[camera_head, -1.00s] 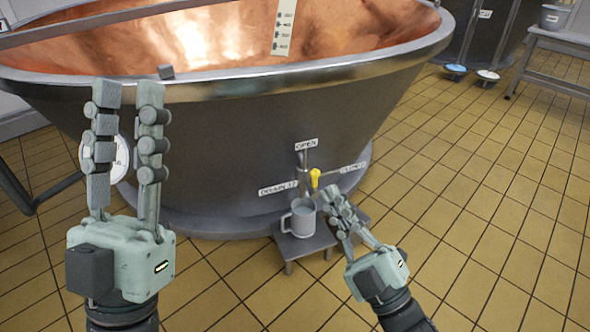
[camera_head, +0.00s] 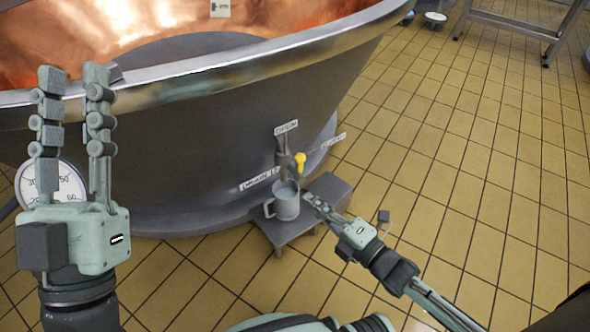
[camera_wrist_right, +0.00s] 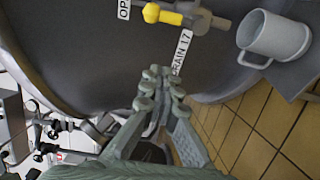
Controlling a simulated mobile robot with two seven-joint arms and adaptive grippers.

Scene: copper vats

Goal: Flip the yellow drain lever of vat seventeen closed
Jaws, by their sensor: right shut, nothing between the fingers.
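Vat seventeen (camera_head: 210,130) is a large grey vat with a copper inside. Its yellow drain lever (camera_head: 300,161) sits low on the wall, between the OPEN sign (camera_head: 286,128) and the CLOSED sign (camera_head: 333,142). In the right wrist view the yellow lever (camera_wrist_right: 164,14) points from the grey valve toward the OPEN sign. My right gripper (camera_head: 308,199) is shut and empty, below the lever and beside the mug, apart from the lever. In the right wrist view its fingertips (camera_wrist_right: 158,72) are together. My left gripper (camera_head: 74,80) is open and empty in front of the vat's rim.
A grey mug (camera_head: 284,203) stands on a low grey stool (camera_head: 325,190) under the drain, close to my right fingers. A DRAIN 17 sign (camera_head: 258,180) is left of the valve. A round dial (camera_head: 62,185) is behind my left gripper. Tiled floor (camera_head: 450,180) to the right is clear.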

